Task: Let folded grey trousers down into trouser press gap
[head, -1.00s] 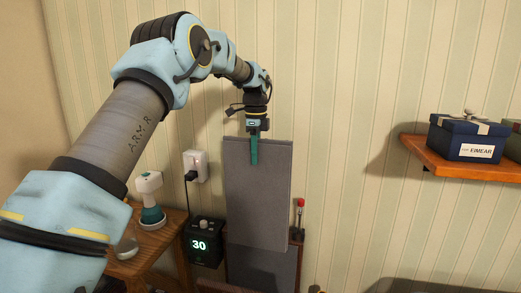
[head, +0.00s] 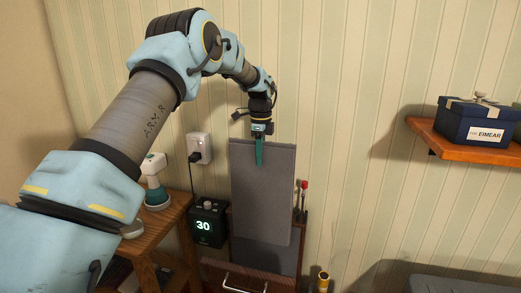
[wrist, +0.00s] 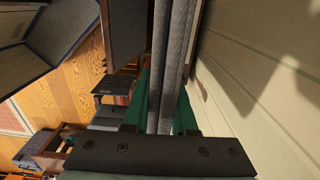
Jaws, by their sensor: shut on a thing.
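The folded grey trousers (head: 262,195) hang as a flat upright panel from my gripper (head: 259,152). The gripper's green fingers are shut on their top edge. In the wrist view the grey folds (wrist: 170,70) run between the green fingers (wrist: 160,115). The trouser press (head: 266,258) stands below against the wall, with a dark grey panel and a wooden front with a metal handle. The trousers' lower edge hangs in front of the press's dark panel in the head view. I cannot tell whether it is inside the gap, which is hidden.
A black box showing 30 (head: 208,222) stands left of the press. A wooden side table (head: 160,230) holds a white and green device (head: 155,185). A wall socket (head: 199,148) is above.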

